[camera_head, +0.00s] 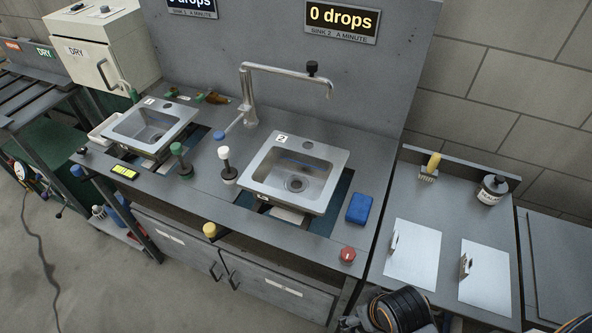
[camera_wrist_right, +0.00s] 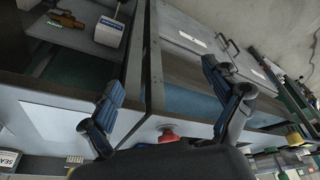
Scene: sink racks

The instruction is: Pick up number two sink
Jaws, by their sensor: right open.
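The number two sink (camera_head: 294,172) is a grey square basin with a white "2" label on its back left rim. It sits in an opening in the grey bench, below and right of the tall tap (camera_head: 249,95). Its basin looks empty apart from the drain. My right gripper (camera_wrist_right: 160,82) shows in the right wrist view with its two blue-padded fingers spread wide and nothing between them. The sink cannot be made out with certainty in that view. My left gripper is not in view.
The number one sink (camera_head: 152,128) stands at the left. A blue block (camera_head: 358,208) lies right of sink two, a red knob (camera_head: 347,255) in front. A white-topped plunger (camera_head: 227,165) stands at its left. A side table with white sheets (camera_head: 412,254) is at the right.

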